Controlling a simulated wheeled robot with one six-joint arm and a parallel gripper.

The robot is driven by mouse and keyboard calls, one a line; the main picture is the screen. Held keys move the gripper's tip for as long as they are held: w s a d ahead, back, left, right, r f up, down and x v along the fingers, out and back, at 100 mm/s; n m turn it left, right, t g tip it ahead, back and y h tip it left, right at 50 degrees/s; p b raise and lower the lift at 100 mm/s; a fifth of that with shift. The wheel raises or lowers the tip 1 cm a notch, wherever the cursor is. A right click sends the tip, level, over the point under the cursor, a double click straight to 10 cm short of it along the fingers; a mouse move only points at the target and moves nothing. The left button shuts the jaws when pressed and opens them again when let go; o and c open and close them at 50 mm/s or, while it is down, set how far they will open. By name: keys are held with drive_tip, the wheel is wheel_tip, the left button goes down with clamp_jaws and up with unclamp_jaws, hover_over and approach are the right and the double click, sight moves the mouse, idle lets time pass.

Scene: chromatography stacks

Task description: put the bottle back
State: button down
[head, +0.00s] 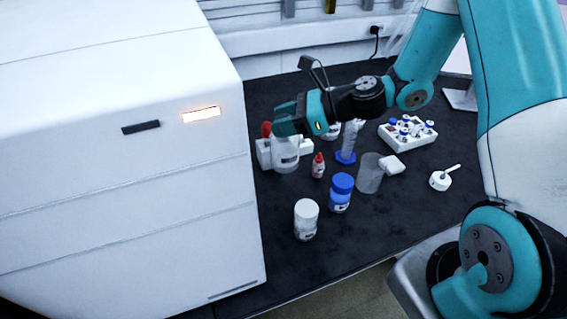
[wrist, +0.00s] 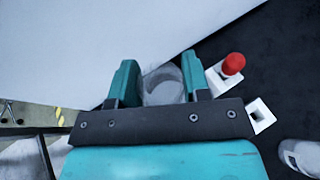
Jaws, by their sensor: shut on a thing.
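My gripper (head: 288,128) is shut on a pale, see-through bottle (head: 285,158), held upright beneath the jaws. In the wrist view the bottle (wrist: 162,86) shows between the two teal fingers (wrist: 160,82); its top is largely hidden by the gripper in the head view. A white holder stands behind it, with a red-capped bottle (wrist: 233,64) at one part and an empty square opening (wrist: 261,115) at another. The red cap (head: 266,129) also shows left of the gripper in the head view. I cannot tell whether the held bottle touches the bench.
A large white instrument (head: 120,190) stands close on the left. To the right are a small red-capped dropper bottle (head: 318,166), a blue-lidded jar (head: 341,190), a white-lidded jar (head: 306,218), a beaker (head: 369,174), a blue-based cylinder (head: 346,156) and a vial rack (head: 407,133).

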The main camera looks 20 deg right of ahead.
sight(283, 158)
wheel_tip(283, 158, down, 11)
idle(0.4)
drive_tip(key=shift+f, duration=0.15)
drive_tip(key=c, duration=0.6)
unclamp_jaws()
